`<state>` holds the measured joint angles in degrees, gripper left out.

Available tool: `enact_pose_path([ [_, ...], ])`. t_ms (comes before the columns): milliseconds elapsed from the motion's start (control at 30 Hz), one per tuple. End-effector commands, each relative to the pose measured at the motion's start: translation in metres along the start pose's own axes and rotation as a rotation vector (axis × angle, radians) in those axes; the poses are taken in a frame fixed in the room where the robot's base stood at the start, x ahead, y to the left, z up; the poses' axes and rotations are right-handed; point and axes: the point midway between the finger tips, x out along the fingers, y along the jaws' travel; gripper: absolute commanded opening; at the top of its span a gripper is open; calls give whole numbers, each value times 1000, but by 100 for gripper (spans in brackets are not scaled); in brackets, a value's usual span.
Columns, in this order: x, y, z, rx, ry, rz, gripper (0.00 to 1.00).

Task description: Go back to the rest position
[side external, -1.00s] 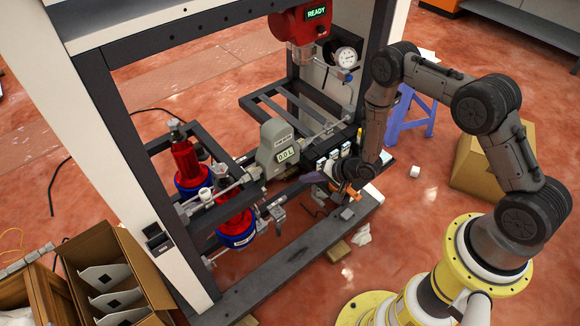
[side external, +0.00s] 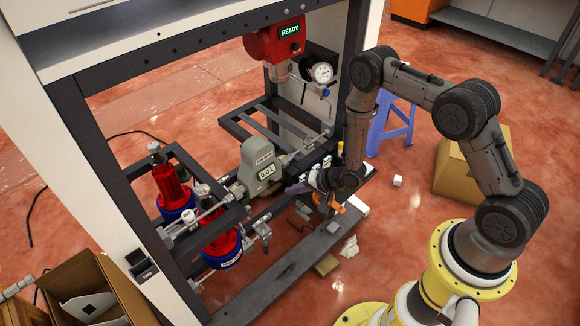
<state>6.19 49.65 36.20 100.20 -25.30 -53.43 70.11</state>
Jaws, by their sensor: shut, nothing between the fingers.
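My gripper (side external: 323,203) is at the end of my grey arm, low beside the right end of the dispenser frame's dark lower beam. It is small and partly lost against the dark parts there. It looks shut, with nothing held that I can make out. The grey flow meter (side external: 262,165), its display reading about 0.0 L, stands on the pipe line to the left of my gripper. A red unit with a green READY display (side external: 289,31) hangs above at the back, with a round gauge (side external: 322,73) below it.
Two red and blue cylinders (side external: 172,188) stand in the frame at left. An open carton (side external: 82,290) is at lower left. A purple stool (side external: 390,125) and a cardboard box (side external: 468,170) stand behind my arm. Small scraps (side external: 349,247) lie on the red floor.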

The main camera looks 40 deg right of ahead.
Motion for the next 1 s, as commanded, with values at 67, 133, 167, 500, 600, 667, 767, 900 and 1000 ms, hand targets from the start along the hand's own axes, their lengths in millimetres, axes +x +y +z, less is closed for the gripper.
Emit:
enact_pose_path([
  [67, -13, -27, -20, -70, 27, 19, 0],
  [133, -31, -51, -37, -144, 50, 52, 0],
  [167, -40, -61, -44, -176, 59, 70, 0],
  [500, -176, -150, -85, -479, 114, 254, 0],
  [600, -223, -166, -82, -550, 111, 300, 0],
  [667, -252, -172, -78, -590, 105, 324, 0],
  [767, -300, -178, -66, -653, 86, 360, 0],
  [900, -364, -176, -41, -738, 45, 395, 0],
  [1000, -406, -168, -18, -800, 5, 409, 0],
])
